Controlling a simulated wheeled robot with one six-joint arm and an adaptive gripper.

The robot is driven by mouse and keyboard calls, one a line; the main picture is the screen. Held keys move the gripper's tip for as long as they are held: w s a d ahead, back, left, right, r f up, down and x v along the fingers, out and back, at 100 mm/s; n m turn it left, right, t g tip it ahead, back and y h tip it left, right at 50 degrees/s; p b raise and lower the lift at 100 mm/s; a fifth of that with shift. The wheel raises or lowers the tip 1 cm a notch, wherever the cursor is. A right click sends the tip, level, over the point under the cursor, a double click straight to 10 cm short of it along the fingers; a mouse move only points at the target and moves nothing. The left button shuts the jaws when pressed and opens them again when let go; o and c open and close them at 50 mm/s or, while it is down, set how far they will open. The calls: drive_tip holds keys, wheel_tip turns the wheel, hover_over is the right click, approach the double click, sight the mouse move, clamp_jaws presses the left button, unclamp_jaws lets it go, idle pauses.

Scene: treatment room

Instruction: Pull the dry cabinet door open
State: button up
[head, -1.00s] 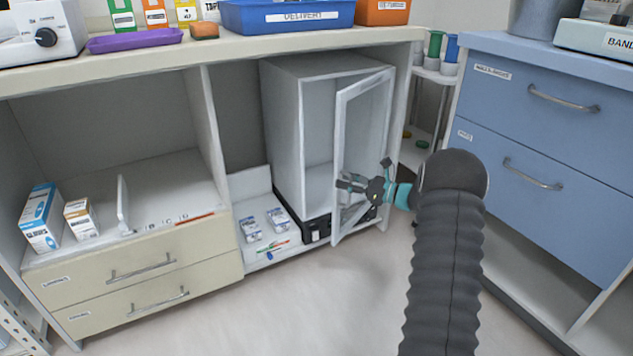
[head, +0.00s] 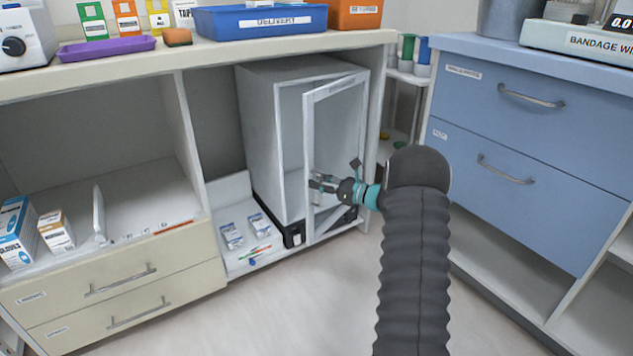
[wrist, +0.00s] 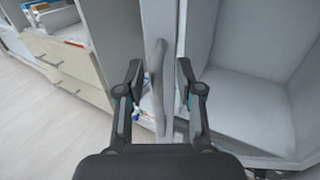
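The dry cabinet (head: 257,120) is a pale grey box on a black base under the counter in the head view. Its framed door (head: 309,160) stands partly open, hinged on the right, with the empty-looking inside showing to its left. My gripper (head: 322,184) is at the free edge of the door. In the wrist view my gripper (wrist: 160,75) has its two fingers apart, one on each side of the grey upright door handle (wrist: 158,90). I see gaps beside the handle; contact is not clear. The cabinet inside (wrist: 255,100) shows at the right.
A cream drawer unit (head: 120,290) stands left of the cabinet. Small packs (head: 232,235) and pens lie on the low shelf beside it. A blue drawer unit (head: 530,150) stands to the right. The floor (head: 290,310) in front is clear.

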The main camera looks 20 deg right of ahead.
drive_tip(key=v, duration=1.4)
drive_tip(key=shift+d+p, duration=0.4)
drive_tip(key=shift+p, duration=0.05)
idle(0.7)
idle(0.5)
